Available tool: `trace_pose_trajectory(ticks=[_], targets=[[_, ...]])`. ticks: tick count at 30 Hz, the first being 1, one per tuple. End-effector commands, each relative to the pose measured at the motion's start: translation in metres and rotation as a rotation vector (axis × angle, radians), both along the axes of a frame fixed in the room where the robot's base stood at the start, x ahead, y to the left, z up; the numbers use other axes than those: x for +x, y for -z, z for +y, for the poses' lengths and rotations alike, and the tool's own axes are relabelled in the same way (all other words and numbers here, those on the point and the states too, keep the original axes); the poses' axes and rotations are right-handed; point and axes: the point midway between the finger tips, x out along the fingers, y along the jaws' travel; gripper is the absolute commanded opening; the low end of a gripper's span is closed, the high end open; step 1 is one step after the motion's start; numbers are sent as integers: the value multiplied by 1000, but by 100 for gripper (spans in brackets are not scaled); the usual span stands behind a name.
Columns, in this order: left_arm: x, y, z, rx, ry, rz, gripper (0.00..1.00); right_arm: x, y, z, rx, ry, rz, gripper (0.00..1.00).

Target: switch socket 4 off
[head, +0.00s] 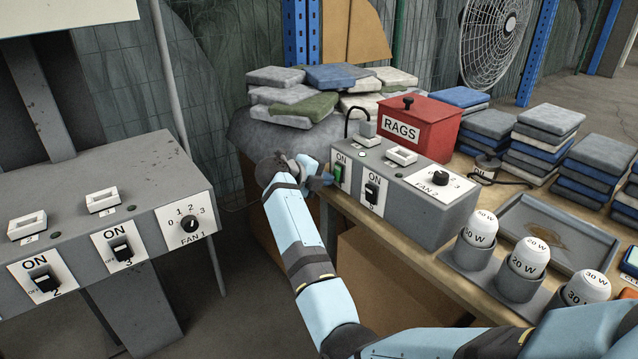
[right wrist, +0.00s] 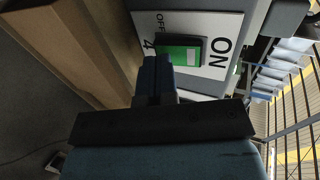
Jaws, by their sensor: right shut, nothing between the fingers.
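The switch of socket 4 (right wrist: 181,52) is a green rocker in a black frame on a white plate (right wrist: 222,27) marked ON, OFF and 4. In the head view the green switch (head: 338,173) is at the left end of the grey box (head: 425,219)'s front. My right gripper (head: 322,181) is shut and empty right at this switch. In the right wrist view its fingertips (right wrist: 157,63) are at the OFF end of the rocker; I cannot tell whether they touch it. My left gripper is not in view.
A black switch (head: 372,192) and the FAN 2 knob (head: 440,178) sit on the same box, right of the green switch. Another grey box with switches (head: 90,212) is at left.

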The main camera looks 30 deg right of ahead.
Motion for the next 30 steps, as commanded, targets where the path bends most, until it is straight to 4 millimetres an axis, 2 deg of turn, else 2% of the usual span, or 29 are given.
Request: trace_pose_trajectory(ticks=[7, 30], targets=[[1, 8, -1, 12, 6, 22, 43, 0, 1, -5, 1, -2, -1, 0], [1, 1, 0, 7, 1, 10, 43, 0, 1, -12, -72, 1, -8, 0]])
